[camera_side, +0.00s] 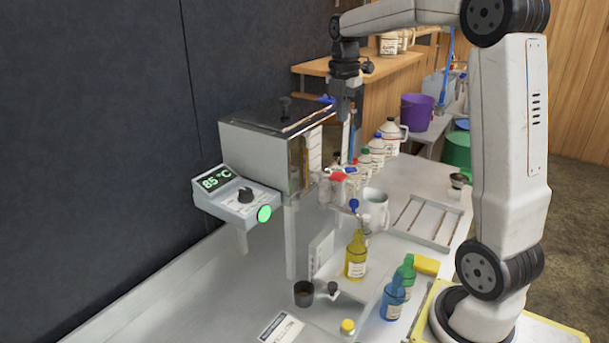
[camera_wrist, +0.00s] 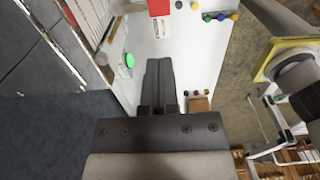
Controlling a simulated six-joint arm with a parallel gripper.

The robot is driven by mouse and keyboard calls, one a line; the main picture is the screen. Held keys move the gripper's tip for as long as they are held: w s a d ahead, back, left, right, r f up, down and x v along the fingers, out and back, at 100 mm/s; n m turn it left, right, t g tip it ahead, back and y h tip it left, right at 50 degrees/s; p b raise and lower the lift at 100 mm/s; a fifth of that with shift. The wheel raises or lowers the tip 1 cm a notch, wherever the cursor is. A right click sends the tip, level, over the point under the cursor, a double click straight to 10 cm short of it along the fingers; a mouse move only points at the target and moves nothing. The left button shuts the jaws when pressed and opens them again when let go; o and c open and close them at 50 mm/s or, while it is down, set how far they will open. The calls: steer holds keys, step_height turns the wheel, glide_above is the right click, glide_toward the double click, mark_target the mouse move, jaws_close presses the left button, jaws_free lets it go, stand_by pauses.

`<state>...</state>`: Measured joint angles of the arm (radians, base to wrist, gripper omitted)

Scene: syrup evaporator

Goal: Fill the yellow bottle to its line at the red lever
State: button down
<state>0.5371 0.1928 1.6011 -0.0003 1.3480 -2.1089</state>
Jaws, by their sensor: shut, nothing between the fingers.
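The yellow bottle (camera_side: 356,258) stands upright on a pale ledge in front of the evaporator in the side view; it has a white label. Its fill level and line are too small to read. The red lever (camera_side: 339,177) is at the front of the metal evaporator (camera_side: 264,150), up and left of the bottle. A blue lever (camera_side: 354,205) sits lower, closer above the bottle. My gripper (camera_side: 343,117) is shut and empty, pointing down, high above the taps and apart from the bottle. Its dark closed fingers show in the wrist view (camera_wrist: 158,65).
A control box (camera_side: 238,198) reads 85 °C beside a green light. A white mug (camera_side: 375,208), green bottle (camera_side: 406,272), blue bottle (camera_side: 393,300), dark cup (camera_side: 304,293) and yellow sponge (camera_side: 426,264) stand around. Several jugs line the back; a tray (camera_side: 445,236) lies right.

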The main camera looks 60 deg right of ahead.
mark_target(342, 176)
steer(key=shift+f, duration=0.1)
step_height(342, 176, down, 14)
steer(key=shift+r, duration=0.1)
stand_by(0.6)
stand_by(0.4)
steer(key=shift+s+f+t, duration=0.35)
steer(key=shift+f+t, duration=0.3)
steer(key=shift+t, duration=0.55)
steer(key=shift+s+f, duration=0.15)
steer(key=shift+f, duration=0.55)
steer(key=shift+r, duration=0.1)
stand_by(4.2)
